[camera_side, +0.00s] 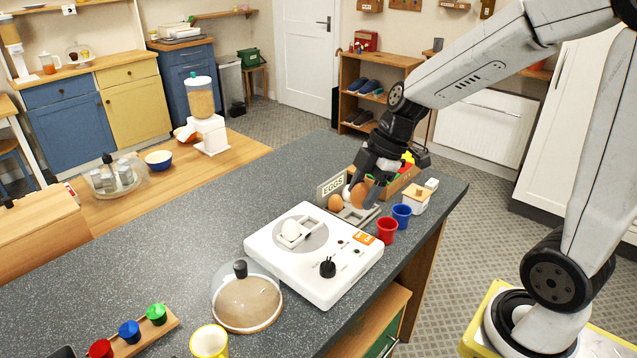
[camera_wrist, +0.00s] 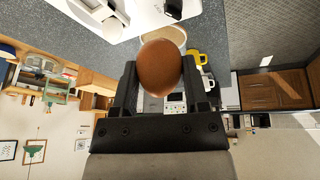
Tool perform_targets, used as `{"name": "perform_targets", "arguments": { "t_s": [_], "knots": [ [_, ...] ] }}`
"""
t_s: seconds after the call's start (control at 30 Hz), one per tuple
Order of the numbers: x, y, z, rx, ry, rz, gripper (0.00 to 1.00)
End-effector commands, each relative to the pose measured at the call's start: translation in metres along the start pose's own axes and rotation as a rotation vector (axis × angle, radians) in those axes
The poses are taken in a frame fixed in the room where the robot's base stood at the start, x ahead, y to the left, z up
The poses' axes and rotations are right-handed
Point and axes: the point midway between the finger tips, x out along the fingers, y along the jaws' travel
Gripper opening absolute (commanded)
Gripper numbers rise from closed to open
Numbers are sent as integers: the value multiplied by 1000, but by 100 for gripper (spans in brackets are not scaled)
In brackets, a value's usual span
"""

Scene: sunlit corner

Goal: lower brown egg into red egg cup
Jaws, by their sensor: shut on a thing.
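My gripper (camera_side: 368,186) is shut on a brown egg (camera_side: 359,195), just above or at the egg rack (camera_side: 357,214) by the EGGS sign. The wrist view shows the held brown egg (camera_wrist: 158,70) between the two fingers of my gripper (camera_wrist: 158,62). The red egg cup (camera_side: 387,231) stands upright on the counter, to the right of the rack and nearer the camera, and looks empty. A second brown egg (camera_side: 335,203) and a white egg (camera_side: 346,194), partly hidden, sit at the rack. I cannot tell whether the held egg touches the rack.
A blue egg cup (camera_side: 401,216) stands close behind the red one. A white egg cooker (camera_side: 320,265) holding a white egg (camera_side: 291,229) stands left of the cups.

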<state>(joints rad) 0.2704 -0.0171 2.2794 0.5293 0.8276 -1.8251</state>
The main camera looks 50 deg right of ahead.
Motion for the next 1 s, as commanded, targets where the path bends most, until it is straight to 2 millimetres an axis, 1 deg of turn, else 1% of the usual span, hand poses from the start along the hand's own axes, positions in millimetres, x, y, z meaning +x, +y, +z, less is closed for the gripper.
{"name": "perform_targets", "arguments": {
  "t_s": [0.4, 0.57, 0.77, 1.0],
  "knots": [
    [0, 1, 0, 0, 0, 1, 35],
    [-2, 2, 3, 1, 0, 2, 35],
    [-10, 8, 14, 4, 0, 2, 35],
    [-20, 19, 39, 4, 0, 1, 35]
  ]
}}
